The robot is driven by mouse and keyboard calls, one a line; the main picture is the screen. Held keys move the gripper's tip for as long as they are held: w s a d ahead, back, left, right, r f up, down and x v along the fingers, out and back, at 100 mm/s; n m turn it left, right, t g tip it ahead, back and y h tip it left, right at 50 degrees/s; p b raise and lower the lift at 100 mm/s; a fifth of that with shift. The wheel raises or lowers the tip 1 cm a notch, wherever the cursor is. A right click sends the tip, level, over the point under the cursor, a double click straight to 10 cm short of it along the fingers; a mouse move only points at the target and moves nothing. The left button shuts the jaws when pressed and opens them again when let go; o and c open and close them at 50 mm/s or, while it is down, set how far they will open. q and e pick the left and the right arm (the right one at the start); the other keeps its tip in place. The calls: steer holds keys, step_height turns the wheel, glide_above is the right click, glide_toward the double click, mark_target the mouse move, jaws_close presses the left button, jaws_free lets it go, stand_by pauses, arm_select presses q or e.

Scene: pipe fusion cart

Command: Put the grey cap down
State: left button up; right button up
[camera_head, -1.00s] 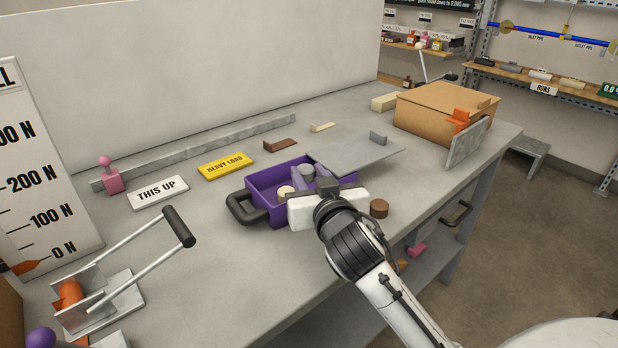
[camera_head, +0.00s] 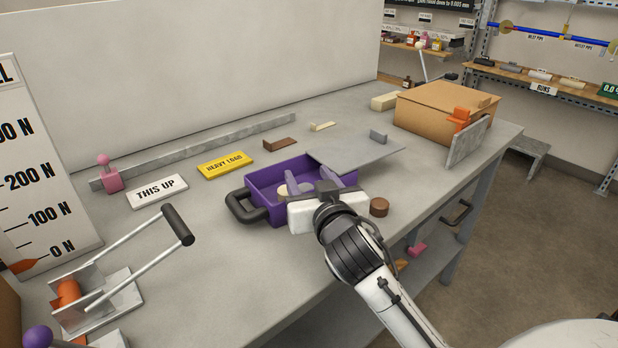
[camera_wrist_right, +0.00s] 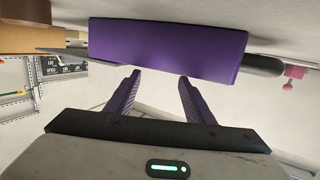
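The purple tray (camera_head: 262,207) with a dark handle stands on the bench; its wall also shows in the wrist view (camera_wrist_right: 165,48). The grey cap (camera_head: 306,187) sits low inside the tray, beside a cream cap (camera_head: 287,190) and partly hidden by my gripper. My right gripper (camera_head: 306,174) reaches over the tray's near side with its purple fingers above the grey cap. In the wrist view its fingers (camera_wrist_right: 159,76) are spread apart with nothing visible between them. My left gripper is not in view.
A brown cap (camera_head: 379,207) stands right of the tray near the bench edge. A flat grey plate (camera_head: 362,155) lies behind it. A yellow HEAVY LOAD sign (camera_head: 225,165) and a white THIS UP sign (camera_head: 158,191) lie to the left. A cardboard box (camera_head: 440,115) stands at the back right.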

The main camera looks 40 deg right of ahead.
steer(key=shift+r+p, duration=0.4)
steer(key=shift+r, duration=0.25)
arm_select(q)
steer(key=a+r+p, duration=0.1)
steer(key=p, duration=0.1)
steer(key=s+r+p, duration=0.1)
steer(key=p, duration=0.1)
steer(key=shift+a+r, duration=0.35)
arm_select(e)
steer(key=v, duration=1.2)
